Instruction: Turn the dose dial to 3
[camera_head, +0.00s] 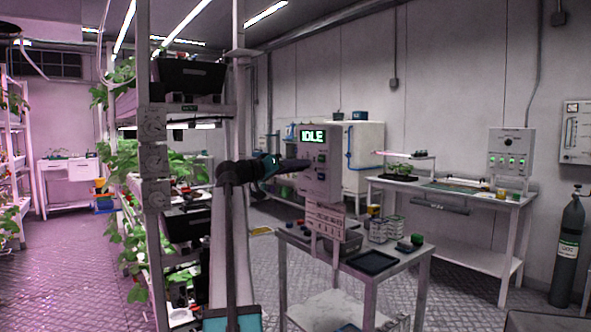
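I cannot tell which is the dose dial, nor read any setting. My gripper (300,165) is at the end of my dark arm, pointing right, and overlaps the left edge of the control box in the view. Whether it touches the box, or is open, cannot be seen.
A plant rack (228,100) stands close on the left. A small table (400,262) below the box holds a dark tray (372,262) and small containers. A workbench (500,197) and a gas cylinder (568,245) stand at right. The left aisle floor (80,270) is clear.

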